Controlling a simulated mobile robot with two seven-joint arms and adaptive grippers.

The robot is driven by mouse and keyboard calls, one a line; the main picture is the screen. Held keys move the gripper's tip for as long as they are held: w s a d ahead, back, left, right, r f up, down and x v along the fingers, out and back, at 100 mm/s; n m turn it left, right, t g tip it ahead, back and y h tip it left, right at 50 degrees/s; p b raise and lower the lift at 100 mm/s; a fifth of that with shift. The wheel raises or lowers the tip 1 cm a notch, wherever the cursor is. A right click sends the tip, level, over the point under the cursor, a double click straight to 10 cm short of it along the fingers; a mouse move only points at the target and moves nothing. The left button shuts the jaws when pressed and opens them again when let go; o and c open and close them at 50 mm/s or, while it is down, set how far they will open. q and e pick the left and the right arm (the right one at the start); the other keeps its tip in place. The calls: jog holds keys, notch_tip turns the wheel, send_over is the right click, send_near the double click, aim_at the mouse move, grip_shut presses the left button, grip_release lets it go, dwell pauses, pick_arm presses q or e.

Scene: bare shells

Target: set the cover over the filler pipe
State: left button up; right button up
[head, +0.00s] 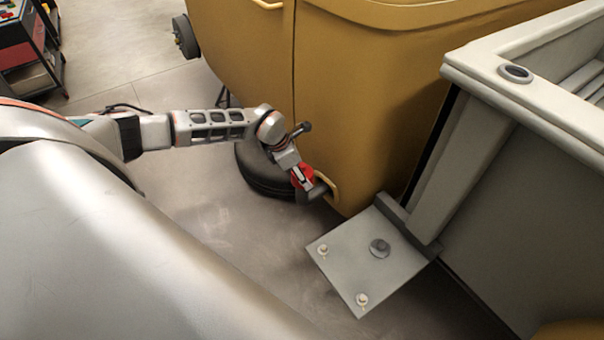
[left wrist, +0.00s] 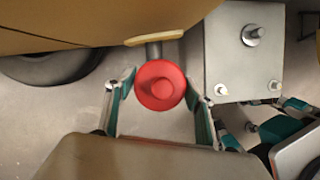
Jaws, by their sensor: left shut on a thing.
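The cover is a round red disc with a raised middle (left wrist: 160,86). In the left wrist view it sits between the two fingers of my left gripper (left wrist: 162,98), which is shut on it. In the head view the red cover (head: 308,180) shows partly behind my left gripper (head: 302,178). The filler pipe (head: 318,191) is a short dark grey stub by the yellow body; in the left wrist view the pipe (left wrist: 154,50) runs behind the cover. I cannot tell whether cover and pipe touch. My right gripper (left wrist: 268,116) shows at the lower right of the left wrist view.
The yellow vehicle body (head: 365,110) rises behind the pipe, with a black wheel (head: 262,172) beneath. A grey bolted plate (head: 345,255) lies right of the pipe, below a pale grey box rim (head: 540,105). The floor (head: 200,220) to the left is clear.

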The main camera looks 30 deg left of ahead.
pick_arm(q)
jog(key=shift+f, duration=0.5)
jog(key=shift+f, duration=0.1)
jog(key=o, duration=0.9)
